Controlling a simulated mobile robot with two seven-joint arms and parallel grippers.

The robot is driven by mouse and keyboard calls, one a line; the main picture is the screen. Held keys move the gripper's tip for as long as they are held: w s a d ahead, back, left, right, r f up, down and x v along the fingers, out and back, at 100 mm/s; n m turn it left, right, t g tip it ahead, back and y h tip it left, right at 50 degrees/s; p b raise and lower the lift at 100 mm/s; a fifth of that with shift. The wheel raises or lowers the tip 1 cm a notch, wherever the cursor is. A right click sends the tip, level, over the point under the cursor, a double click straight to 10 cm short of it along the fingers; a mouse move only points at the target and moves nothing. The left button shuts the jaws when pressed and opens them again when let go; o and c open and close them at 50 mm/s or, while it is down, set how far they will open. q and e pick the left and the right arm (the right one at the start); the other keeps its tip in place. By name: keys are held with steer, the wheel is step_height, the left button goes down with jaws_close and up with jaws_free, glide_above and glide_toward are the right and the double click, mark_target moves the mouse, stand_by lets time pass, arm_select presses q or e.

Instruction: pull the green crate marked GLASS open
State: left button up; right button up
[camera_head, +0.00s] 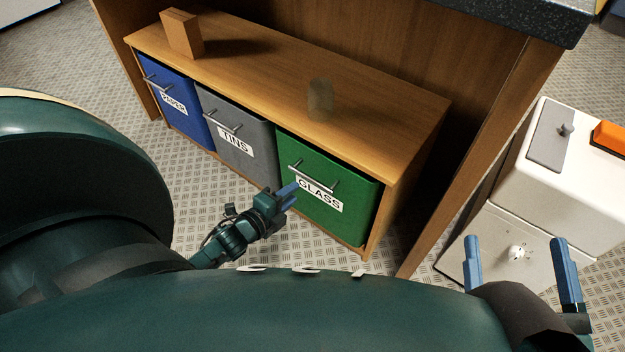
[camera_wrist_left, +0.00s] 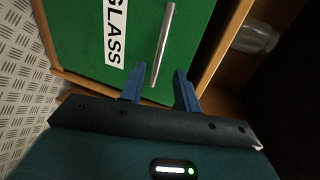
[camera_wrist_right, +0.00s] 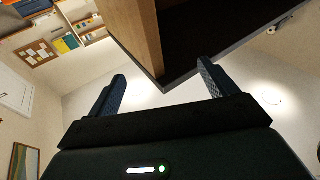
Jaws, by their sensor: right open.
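The green crate marked GLASS (camera_head: 345,215) sits in the right bay of the wooden bench, its front about level with the bench front, like its neighbours. Its silver bar handle (camera_head: 314,178) runs across the front above the white label. My left gripper (camera_head: 290,193) is close to the crate front, near the label's left end. In the left wrist view the gripper (camera_wrist_left: 159,87) is open, and the near end of the handle (camera_wrist_left: 162,45) shows between its blue fingertips; I cannot tell whether they touch. My right gripper (camera_head: 518,255) is open and empty, away to the right.
A blue PAPER crate (camera_head: 178,103) and a grey TINS crate (camera_head: 238,143) sit to the left. A wooden block (camera_head: 182,33) and a glass jar (camera_head: 320,99) stand on the bench top (camera_head: 375,119). A white cabinet (camera_head: 575,175) stands right. Floor before the bench is clear.

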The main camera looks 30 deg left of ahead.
arm_select(q)
steer(key=shift+b+x, duration=1.65)
steer(key=shift+x, duration=3.05)
arm_select(e)
steer(key=shift+w+d+r+n+t+y, duration=0.1)
steer(key=shift+w+r+n+t+y, duration=0.2)
steer(key=shift+r+n+t+y, duration=0.35)
steer(key=shift+w+r+n+t+y, duration=0.25)
steer(key=shift+w+r+n+y, duration=0.15)
steer(key=shift+r, duration=0.55)
arm_select(q)
steer(key=shift+s, duration=0.1)
steer(key=shift+c, duration=0.3)
arm_select(e)
steer(key=shift+s, duration=0.1)
arm_select(q)
jaws_close()
